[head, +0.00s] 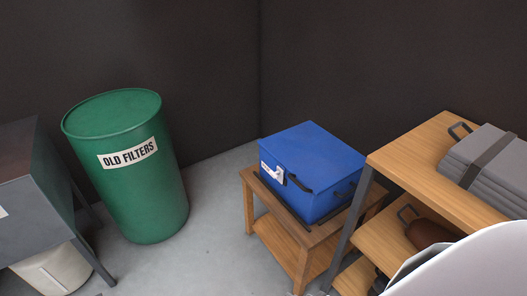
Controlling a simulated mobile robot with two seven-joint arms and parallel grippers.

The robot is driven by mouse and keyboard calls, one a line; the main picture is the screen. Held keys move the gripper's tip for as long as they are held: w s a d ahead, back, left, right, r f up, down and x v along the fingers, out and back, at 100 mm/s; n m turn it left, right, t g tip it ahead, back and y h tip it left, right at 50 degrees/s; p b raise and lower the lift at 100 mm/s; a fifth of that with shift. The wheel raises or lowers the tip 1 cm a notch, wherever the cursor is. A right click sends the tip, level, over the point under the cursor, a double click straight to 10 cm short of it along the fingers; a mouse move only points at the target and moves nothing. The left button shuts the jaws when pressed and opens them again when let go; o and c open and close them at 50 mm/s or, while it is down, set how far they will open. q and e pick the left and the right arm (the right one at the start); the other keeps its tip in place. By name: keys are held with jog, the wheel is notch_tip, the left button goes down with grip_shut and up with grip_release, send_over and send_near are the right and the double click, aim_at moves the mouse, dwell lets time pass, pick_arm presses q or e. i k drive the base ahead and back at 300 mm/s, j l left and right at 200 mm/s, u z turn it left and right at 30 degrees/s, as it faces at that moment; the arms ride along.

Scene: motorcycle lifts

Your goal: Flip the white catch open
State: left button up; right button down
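A blue box (325,150) with a closed lid stands on a small wooden table (300,240). A small white piece (280,178), which looks like the white catch, is on its left-hand front face beside a pale label with red on it. It is too small to tell how the catch sits. A dark handle (300,186) shows near the front corner, and another dark fitting (343,193) is on the right face. Neither of my grippers is in view.
A green drum (125,190) labelled "OLD FILTERS" stands left. A wooden shelf unit (405,160) with grey strapped pads (485,165) is close to the box's right. A grey metal cabinet (30,215) is far left. Floor (215,225) is clear between drum and table.

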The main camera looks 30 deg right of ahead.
aim_at(277, 177)
jog(key=i, duration=1.15)
jog(key=i+z, duration=0.1)
jog(key=z, duration=0.45)
